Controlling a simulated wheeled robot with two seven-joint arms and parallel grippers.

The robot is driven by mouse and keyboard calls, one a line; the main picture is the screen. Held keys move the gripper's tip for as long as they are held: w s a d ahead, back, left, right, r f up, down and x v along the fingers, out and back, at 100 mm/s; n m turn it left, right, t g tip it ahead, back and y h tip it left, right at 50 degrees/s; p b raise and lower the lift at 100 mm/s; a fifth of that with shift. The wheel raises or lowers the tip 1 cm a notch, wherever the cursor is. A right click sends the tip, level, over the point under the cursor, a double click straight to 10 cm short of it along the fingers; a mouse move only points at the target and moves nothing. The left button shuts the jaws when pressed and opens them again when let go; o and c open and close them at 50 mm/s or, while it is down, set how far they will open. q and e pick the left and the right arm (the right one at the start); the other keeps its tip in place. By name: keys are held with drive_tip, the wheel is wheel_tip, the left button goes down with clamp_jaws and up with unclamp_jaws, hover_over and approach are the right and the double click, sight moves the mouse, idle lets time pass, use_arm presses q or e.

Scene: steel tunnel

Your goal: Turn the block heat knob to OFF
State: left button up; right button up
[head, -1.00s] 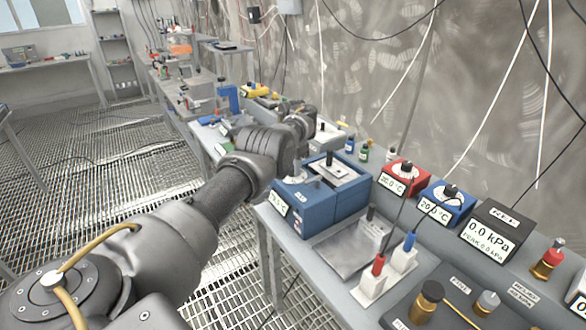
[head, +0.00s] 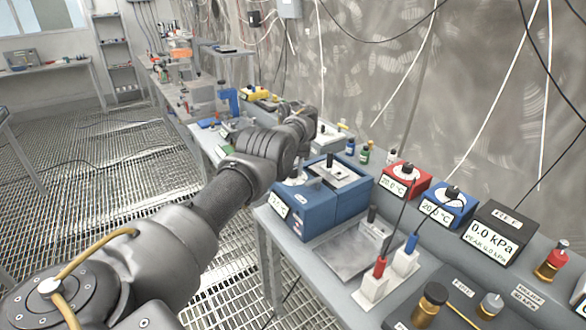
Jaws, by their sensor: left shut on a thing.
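The blue block heater (head: 305,212) stands at the near left of the bench, with a lit temperature display (head: 280,206) on its front. Its pale round dial area shows on top at the left, partly covered by my arm. My left arm comes in from the lower left and bends over the heater's left part. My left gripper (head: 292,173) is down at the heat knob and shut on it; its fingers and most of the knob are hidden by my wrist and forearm. The knob's exact setting cannot be read. My right gripper is out of view.
Red (head: 405,181) and blue (head: 447,204) temperature units and a black pressure display (head: 495,235) stand along the wall to the right. Red and blue plugs (head: 379,267) and small bottles stand nearby. Cables hang on the wall. The grating floor at left is clear.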

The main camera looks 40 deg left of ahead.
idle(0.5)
use_arm(q)
drive_tip(key=o, duration=1)
drive_tip(key=shift+c, duration=0.2)
wheel_tip(320, 180, up, 11)
drive_tip(key=b, duration=0.1)
drive_tip(key=shift+f, duration=0.15)
